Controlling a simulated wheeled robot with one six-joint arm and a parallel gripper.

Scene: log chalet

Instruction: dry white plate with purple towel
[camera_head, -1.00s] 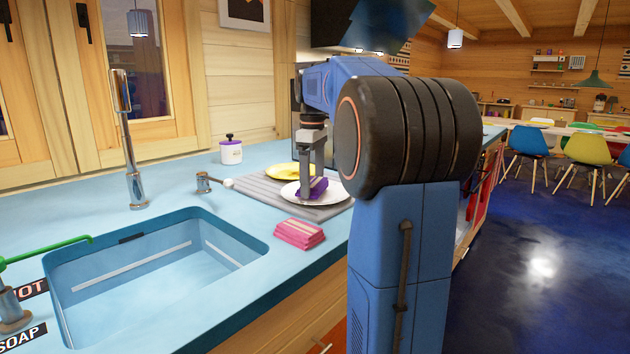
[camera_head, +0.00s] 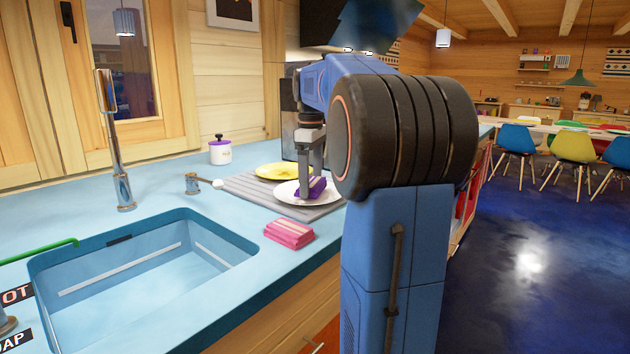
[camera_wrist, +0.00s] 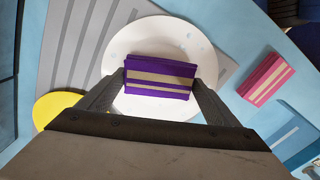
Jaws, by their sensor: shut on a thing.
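The white plate (camera_head: 291,193) lies on the grey ribbed drying mat (camera_head: 243,187) on the counter. In the wrist view the white plate (camera_wrist: 150,35) shows several pale blue wet-looking spots. The folded purple towel (camera_head: 317,186) with tan stripes is over the plate's middle; it also shows in the wrist view (camera_wrist: 160,88). My gripper (camera_head: 308,192) points down over the plate and is shut on the towel, with one finger at each end of it in the wrist view (camera_wrist: 159,80). I cannot tell how firmly the towel touches the plate.
A yellow plate (camera_head: 283,171) lies behind the white one on the mat. A folded pink towel (camera_head: 289,233) lies on the counter between mat and sink (camera_head: 140,265). A white jar (camera_head: 220,153) and the metal tap (camera_head: 115,140) stand toward the wall.

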